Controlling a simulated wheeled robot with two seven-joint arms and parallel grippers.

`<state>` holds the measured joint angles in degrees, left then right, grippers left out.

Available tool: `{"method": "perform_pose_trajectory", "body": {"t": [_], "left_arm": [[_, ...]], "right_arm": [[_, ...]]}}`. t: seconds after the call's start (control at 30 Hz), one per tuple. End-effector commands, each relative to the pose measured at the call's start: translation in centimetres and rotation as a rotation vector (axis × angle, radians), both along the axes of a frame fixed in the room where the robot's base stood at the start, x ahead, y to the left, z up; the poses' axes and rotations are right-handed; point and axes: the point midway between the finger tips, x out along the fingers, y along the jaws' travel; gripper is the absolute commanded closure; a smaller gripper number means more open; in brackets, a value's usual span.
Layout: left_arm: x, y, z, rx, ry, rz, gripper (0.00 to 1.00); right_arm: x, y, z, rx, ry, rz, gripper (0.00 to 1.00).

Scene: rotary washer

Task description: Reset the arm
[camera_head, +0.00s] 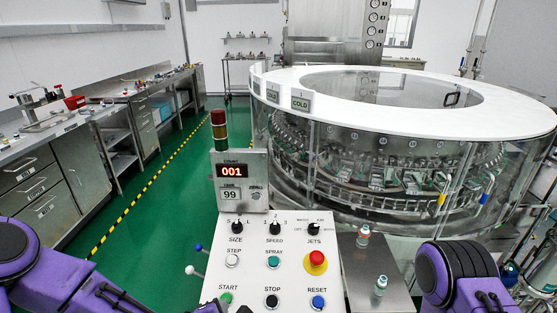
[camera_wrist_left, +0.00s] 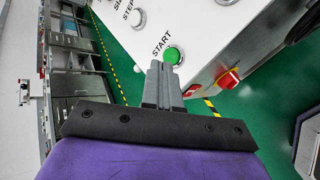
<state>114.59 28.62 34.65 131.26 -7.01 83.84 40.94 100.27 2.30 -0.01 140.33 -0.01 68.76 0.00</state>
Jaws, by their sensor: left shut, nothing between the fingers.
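The control panel (camera_head: 272,262) stands in front of me with SIZE, SPEED and JETS knobs, several buttons and a red emergency stop (camera_head: 316,262). The green START button (camera_head: 226,298) is at its lower left, and it also shows in the left wrist view (camera_wrist_left: 174,55). My left gripper (camera_wrist_left: 161,68) is shut and empty, its tips close to the START button; I cannot tell if they touch it. In the head view it shows only partly at the bottom edge, by the button (camera_head: 208,307). My right arm shows at the lower right, with its gripper out of view.
A display (camera_head: 240,180) reading 001 and 99 rises behind the panel under a signal light (camera_head: 219,130). The round washer (camera_head: 390,150) fills the right. Two small bottles stand on a steel side table (camera_head: 360,270). Benches (camera_head: 50,150) line the left, with open green floor between.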

Motion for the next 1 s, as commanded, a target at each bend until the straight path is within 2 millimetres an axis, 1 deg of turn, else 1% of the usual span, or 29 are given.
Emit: {"method": "perform_pose_trajectory", "body": {"t": [0.17, 0.2, 0.27, 0.3, 0.37, 0.4, 0.43, 0.5, 0.6, 0.7, 0.8, 1.0], "left_arm": [[-4.3, 1.0, -5.0, 0.291, 0.143, -0.241, 1.00], [-5.6, 1.4, -6.3, 0.359, 0.183, -0.304, 1.00], [-7.8, 2.3, -8.4, 0.465, 0.248, -0.403, 1.00], [-9.5, 3.1, -9.8, 0.539, 0.297, -0.477, 1.00], [-12.6, 4.9, -12.0, 0.658, 0.383, -0.601, 1.00], [-14.8, 6.3, -13.4, 0.737, 0.445, -0.690, 1.00], [-16.6, 7.5, -14.4, 0.795, 0.496, -0.756, 1.00], [-20.4, 10.5, -16.0, 0.908, 0.606, -0.888, 1.00], [-24.0, 14.0, -16.9, 0.999, 0.718, -0.975, 1.00], [-25.6, 16.3, -17.3, 1.047, 0.768, -1.017, 1.00], [-26.2, 16.3, -17.5, 1.046, 0.776, -1.031, 1.00], [-26.1, 16.2, -17.5, 1.044, 0.774, -1.027, 1.00]], "right_arm": [[0.0, 0.0, -0.1, 0.001, 0.001, 0.000, 1.00], [0.0, 0.0, -0.2, 0.001, 0.001, 0.000, 1.00], [0.0, 0.0, -0.3, 0.001, 0.001, 0.000, 1.00], [0.0, 0.0, -0.4, 0.001, 0.001, 0.000, 1.00], [0.0, 0.0, -0.5, 0.001, 0.001, 0.000, 1.00], [0.0, 0.0, -0.6, 0.001, 0.001, 0.000, 1.00], [0.0, 0.0, -0.7, 0.001, 0.001, 0.000, 1.00], [0.0, 0.0, -0.9, 0.001, 0.001, 0.000, 1.00], [0.0, 0.0, -1.1, 0.001, 0.001, 0.000, 1.00], [0.0, 0.0, -1.2, 0.001, 0.001, 0.000, 1.00], [0.0, 0.0, -1.2, 0.001, 0.001, 0.000, 1.00], [0.0, 0.0, -1.2, 0.001, 0.001, 0.000, 1.00]]}}
